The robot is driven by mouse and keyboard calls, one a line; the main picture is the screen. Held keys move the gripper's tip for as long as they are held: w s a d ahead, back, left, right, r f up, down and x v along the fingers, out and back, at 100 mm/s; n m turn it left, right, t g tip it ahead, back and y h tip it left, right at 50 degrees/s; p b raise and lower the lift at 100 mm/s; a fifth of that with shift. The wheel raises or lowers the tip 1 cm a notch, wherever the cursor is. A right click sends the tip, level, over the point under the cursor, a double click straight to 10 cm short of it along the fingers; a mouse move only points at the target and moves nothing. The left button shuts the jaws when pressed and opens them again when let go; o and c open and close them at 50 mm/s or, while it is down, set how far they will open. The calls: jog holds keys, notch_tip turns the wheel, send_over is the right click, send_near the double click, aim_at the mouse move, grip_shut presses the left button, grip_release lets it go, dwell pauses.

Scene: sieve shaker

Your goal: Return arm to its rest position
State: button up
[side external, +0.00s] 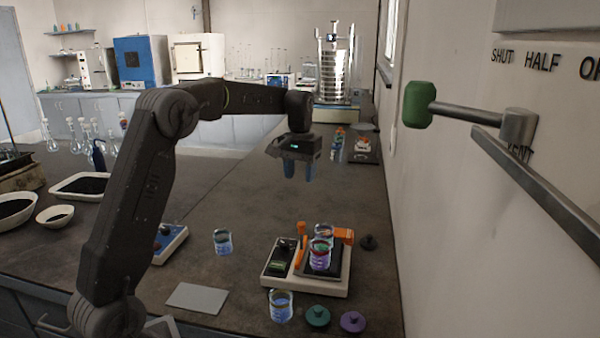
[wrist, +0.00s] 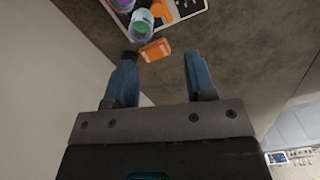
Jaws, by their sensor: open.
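My gripper (side external: 299,171) hangs from my arm above the dark bench in the side external view, fingers pointing down. It is behind and above the balance-like device (side external: 306,282), with nothing between its fingers. The sieve shaker (side external: 335,65) stands upright at the far end of the bench, well apart from my gripper.
Beakers stand on the device, with an orange part (side external: 344,236) beside them; that part also shows in the wrist view (wrist: 155,50). Loose beakers (side external: 222,242) (side external: 281,305) stand nearby. A green-handled lever (side external: 419,104) juts from the right wall. The middle bench is clear.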

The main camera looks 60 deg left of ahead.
jog(key=s+d+r+m+t, duration=0.1)
jog(key=s+d+r, duration=0.2)
jog(key=s+d, duration=0.35)
jog(key=s+d+r+m+t, duration=0.2)
jog(key=s+d+r, duration=0.1)
jog(key=s+d, duration=0.3)
jog(key=s+d+f+m+t, duration=0.1)
jog(key=s+d+f, duration=0.1)
jog(key=s+d, duration=0.2)
jog(key=s+d+f+m+t, duration=0.1)
jog(key=s+d+f+m, duration=0.1)
jog(key=s+d, duration=0.3)
jog(key=s+f, duration=0.1)
jog(key=s, duration=0.3)
jog(key=shift+s+t, duration=0.3)
jog(key=shift+f, duration=0.1)
